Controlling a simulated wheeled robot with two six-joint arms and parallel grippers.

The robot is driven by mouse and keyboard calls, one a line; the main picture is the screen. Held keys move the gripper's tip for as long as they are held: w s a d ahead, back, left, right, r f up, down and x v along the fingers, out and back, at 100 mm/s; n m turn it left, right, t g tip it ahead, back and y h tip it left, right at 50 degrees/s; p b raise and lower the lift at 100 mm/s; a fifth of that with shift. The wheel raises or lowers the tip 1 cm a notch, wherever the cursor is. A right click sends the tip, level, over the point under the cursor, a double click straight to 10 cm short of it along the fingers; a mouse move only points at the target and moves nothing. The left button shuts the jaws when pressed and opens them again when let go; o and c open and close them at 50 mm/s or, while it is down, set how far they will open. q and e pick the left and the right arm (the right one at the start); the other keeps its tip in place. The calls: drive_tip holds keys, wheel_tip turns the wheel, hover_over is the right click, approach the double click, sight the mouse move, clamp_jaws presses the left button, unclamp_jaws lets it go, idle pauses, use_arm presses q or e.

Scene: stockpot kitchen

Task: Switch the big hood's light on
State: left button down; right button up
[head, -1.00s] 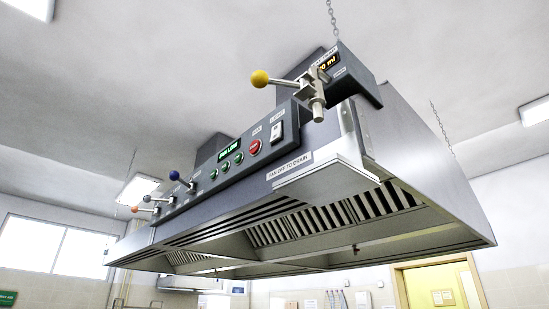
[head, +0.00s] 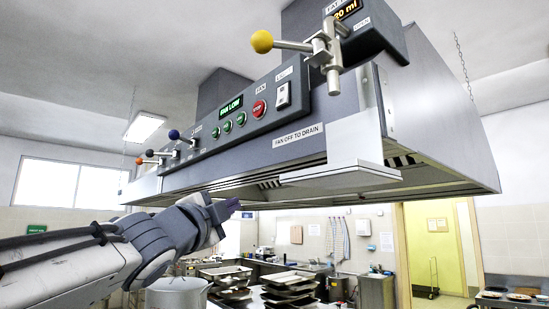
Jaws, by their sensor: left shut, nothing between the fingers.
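The big hood (head: 310,145) hangs from chains in the head view, its control panel facing me. A white rocker switch (head: 283,95) sits on the panel under the label "LIGHT", right of the red stop button (head: 259,109). I cannot tell whether the switch is on; no lit lamp shows under the hood. My left gripper (head: 232,207) is shut and empty, below the panel's lower edge and apart from the hood, lower left of the switch. My right gripper is not in view.
A yellow-knobbed lever valve (head: 300,43) sticks out right of and above the switch. Further levers with coloured knobs (head: 173,134) stand at the panel's left end. A large pot (head: 176,294) and stacked trays (head: 290,283) are below.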

use_arm(q)
drive_tip(key=s+r+m+h+p, duration=0.1)
drive_tip(key=s+r+m+h, duration=0.2)
drive_tip(key=r, duration=0.4)
drive_tip(key=s+r+m+h+p, duration=0.2)
drive_tip(key=r+m+h, duration=0.1)
drive_tip(key=r+m, duration=0.3)
drive_tip(key=s+r+m+g+h+p, duration=0.1)
drive_tip(key=s+r+m+h, duration=0.2)
drive_tip(key=r, duration=0.6)
drive_tip(key=shift+s+a+m+h+p, duration=0.3)
drive_tip(key=shift+s+m+h, duration=0.1)
drive_tip(key=shift+m, duration=0.7)
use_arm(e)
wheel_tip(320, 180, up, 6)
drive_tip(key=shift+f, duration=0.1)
use_arm(q)
drive_tip(key=shift+w+r, duration=0.1)
approach(281, 93)
drive_tip(key=shift+a+r+x, duration=0.1)
drive_tip(key=shift+r+x, duration=0.05)
drive_tip(key=shift+x, duration=0.95)
drive_tip(key=shift+a+r+x, duration=0.1)
drive_tip(key=shift+x, duration=1.05)
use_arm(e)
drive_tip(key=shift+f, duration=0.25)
use_arm(q)
drive_tip(key=shift+d+b, duration=0.1)
drive_tip(key=shift+b, duration=0.2)
